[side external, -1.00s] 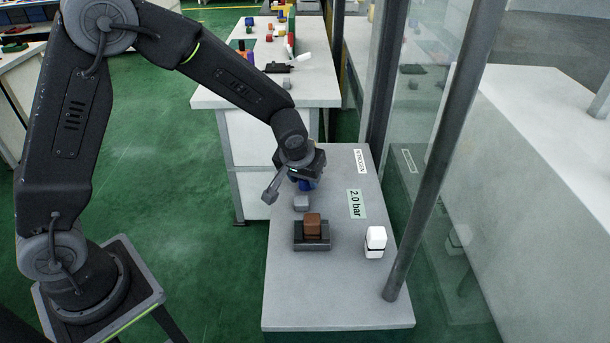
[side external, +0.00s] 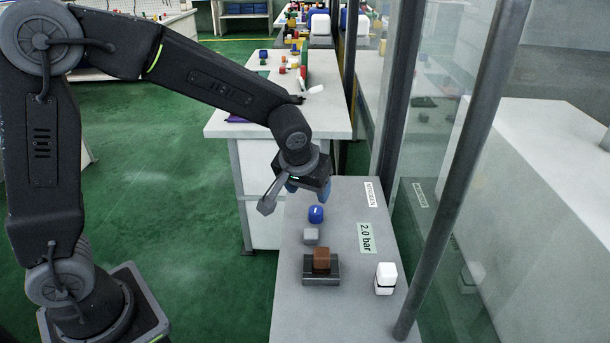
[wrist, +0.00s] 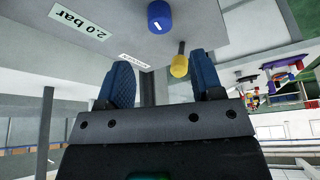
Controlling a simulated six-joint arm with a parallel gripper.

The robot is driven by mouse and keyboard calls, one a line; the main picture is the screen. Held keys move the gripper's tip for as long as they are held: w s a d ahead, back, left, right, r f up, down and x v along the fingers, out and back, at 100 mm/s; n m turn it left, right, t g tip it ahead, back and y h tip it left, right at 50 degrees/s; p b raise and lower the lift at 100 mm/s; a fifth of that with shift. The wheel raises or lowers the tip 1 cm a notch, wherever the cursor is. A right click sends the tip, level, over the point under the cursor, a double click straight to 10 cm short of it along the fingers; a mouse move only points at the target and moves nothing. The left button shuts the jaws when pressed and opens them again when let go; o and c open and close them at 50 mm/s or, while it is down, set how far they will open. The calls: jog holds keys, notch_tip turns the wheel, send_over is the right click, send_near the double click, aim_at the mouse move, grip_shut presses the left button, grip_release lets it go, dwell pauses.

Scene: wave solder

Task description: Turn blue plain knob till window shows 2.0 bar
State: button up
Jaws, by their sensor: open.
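The blue plain knob (side external: 315,214) stands on the grey bench, with a white mark on its top. It also shows in the wrist view (wrist: 159,16) at the top edge, beyond my fingertips. The window (side external: 364,238) reads 2.0 bar; it shows in the wrist view (wrist: 80,23) too. My gripper (side external: 308,187) is above and slightly left of the knob, apart from it.
A grey block (side external: 311,236), a brown block (side external: 321,259) on a dark base and a white block (side external: 385,278) stand nearer on the bench. A yellow knob (wrist: 180,66) shows in the wrist view. A label (side external: 371,194), glass panel and posts border the right side.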

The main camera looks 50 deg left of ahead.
jog(key=v, duration=0.4)
jog(key=shift+d+r, duration=0.1)
jog(key=shift+r, duration=0.2)
jog(key=s+a+r+m, duration=0.2)
jog(key=s+r, duration=0.1)
jog(key=s, duration=0.7)
jog(key=s+a+r+m+t+h, duration=0.1)
jog(key=s+a+r+m, duration=0.1)
jog(key=s, duration=0.8)
jog(key=shift+s+r+h, duration=0.2)
jog(key=shift+r+h, duration=0.1)
jog(key=shift+r, duration=0.1)
